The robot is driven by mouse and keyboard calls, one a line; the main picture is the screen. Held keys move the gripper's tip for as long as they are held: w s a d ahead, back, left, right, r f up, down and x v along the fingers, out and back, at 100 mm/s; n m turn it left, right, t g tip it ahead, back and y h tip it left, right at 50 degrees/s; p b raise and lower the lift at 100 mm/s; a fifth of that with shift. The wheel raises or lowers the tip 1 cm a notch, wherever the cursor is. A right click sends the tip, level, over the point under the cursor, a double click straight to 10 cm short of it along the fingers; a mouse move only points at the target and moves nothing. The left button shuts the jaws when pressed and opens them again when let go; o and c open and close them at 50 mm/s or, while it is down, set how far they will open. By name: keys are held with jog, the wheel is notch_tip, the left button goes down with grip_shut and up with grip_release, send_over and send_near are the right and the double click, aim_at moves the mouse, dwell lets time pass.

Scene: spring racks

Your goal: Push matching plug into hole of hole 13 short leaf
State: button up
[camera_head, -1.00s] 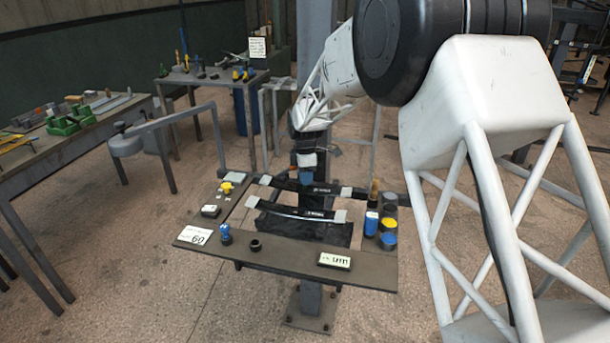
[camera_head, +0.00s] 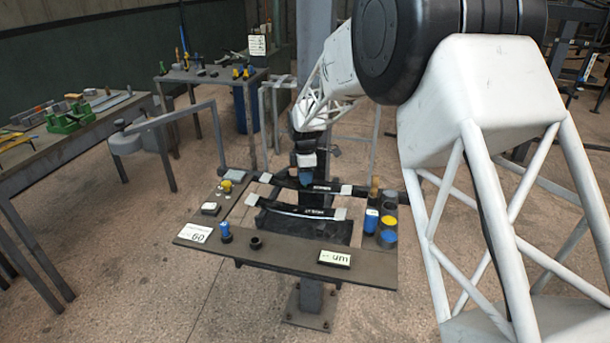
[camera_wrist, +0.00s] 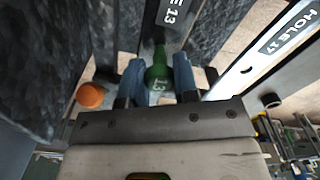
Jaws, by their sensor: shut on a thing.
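My gripper (camera_wrist: 160,77) is shut on a green plug (camera_wrist: 159,82) marked 13, held between its blue fingers in the wrist view. The plug's narrow end points at the short leaf (camera_wrist: 171,14), a dark strip whose label ends in 13. Whether the plug's tip touches or enters the hole cannot be told. A second leaf (camera_wrist: 275,47) labelled HOLE 17 runs along the right. In the head view my gripper (camera_head: 306,180) is low over the far dark leaf (camera_head: 325,188); the plug cannot be made out there.
The near leaf (camera_head: 297,210) lies across the rack board (camera_head: 290,262). Blue and yellow cylinders (camera_head: 388,228) stand at right. A blue piece (camera_head: 225,231), a black ring (camera_head: 256,243) and a white-faced block (camera_head: 334,258) are at the front. An orange round piece (camera_wrist: 90,95) is left of the fingers.

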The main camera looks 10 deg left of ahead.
jog(key=shift+f, duration=0.45)
dwell(0.6)
jog(key=o, duration=1)
jog(key=shift+r, duration=0.1)
jog(key=shift+r, duration=3.8)
jog(key=shift+d, duration=0.1)
